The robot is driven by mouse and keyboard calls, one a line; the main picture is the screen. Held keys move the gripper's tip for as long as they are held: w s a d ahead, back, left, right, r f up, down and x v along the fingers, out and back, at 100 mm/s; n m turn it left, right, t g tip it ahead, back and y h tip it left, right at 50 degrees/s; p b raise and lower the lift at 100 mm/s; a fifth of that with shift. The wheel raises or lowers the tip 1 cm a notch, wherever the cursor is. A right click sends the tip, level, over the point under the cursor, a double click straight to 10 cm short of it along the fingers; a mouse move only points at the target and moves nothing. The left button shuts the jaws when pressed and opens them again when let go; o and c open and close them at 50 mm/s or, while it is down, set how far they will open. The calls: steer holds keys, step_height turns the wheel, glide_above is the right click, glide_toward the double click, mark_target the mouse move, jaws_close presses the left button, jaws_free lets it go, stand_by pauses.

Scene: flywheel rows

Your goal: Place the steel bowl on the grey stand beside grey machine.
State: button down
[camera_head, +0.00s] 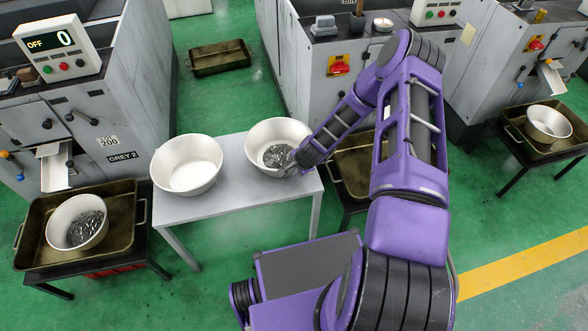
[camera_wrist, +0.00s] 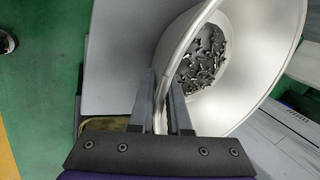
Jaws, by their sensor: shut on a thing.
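A steel bowl (camera_head: 262,131) with dark metal parts in it is at the right end of the grey stand (camera_head: 212,205). My gripper (camera_head: 291,163) is at its right front rim. In the wrist view my gripper (camera_wrist: 161,98) has one finger on each side of the bowl's wall (camera_wrist: 245,102) and is shut on it. The bowl looks upright, on or just above the stand; I cannot tell which. An empty steel bowl (camera_head: 187,168) stands at the stand's left end. The grey machine (camera_head: 105,110), labelled GREY 2, is to the left of the stand.
Left of the stand, a brown tray (camera_head: 122,243) on a low black table holds another bowl (camera_head: 78,222) with parts. A tray (camera_head: 218,58) lies on the floor behind. At the right, a bowl (camera_head: 548,122) sits in another tray (camera_head: 570,147). Several machines line the back.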

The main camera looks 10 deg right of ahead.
steer(key=shift+w, duration=0.15)
steer(key=shift+f, duration=0.1)
steer(key=c, duration=0.9)
jaws_free()
steer(key=shift+r, duration=0.25)
steer(key=p+v, duration=0.2)
steer(key=v, duration=1)
steer(key=shift+f, duration=0.1)
